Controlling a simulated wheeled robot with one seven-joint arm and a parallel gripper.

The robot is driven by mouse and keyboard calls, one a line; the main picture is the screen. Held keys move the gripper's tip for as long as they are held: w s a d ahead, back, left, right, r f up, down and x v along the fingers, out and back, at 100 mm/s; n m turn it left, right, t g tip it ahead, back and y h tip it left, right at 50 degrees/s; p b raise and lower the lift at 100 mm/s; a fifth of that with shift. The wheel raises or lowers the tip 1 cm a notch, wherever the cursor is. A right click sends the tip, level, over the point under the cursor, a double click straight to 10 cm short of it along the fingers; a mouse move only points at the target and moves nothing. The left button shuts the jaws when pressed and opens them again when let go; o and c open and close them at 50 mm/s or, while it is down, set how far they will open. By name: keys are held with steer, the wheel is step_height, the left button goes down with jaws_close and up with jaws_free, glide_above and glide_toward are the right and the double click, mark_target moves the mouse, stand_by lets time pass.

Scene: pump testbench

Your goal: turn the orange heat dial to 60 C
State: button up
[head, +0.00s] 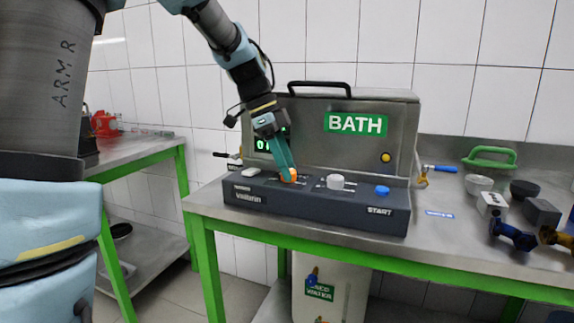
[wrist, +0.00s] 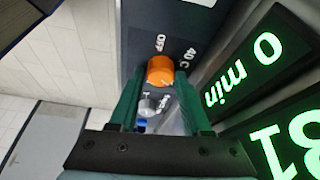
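The orange heat dial (head: 288,176) sits on the dark control panel (head: 310,203) in front of the bath. My gripper (head: 283,172) reaches down to it from above. In the wrist view the orange dial (wrist: 160,70) lies between the tips of the two green fingers of my gripper (wrist: 161,78). The fingers flank it closely, with no clear gap on either side, so the gripper looks shut on it. The printed marks OFF and 40 C show beside the dial; a 60 C mark and the dial's pointer are not readable.
A white knob (head: 335,182) and a blue START button (head: 382,190) stand to the right on the same panel. The bath (head: 398,120) rises behind it. A lit green display (wrist: 243,70) reads 0 min. Cups, blocks and a blue fitting (head: 512,235) lie farther right on the bench.

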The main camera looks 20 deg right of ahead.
steer(key=o, duration=0.3)
steer(key=shift+o, duration=0.2)
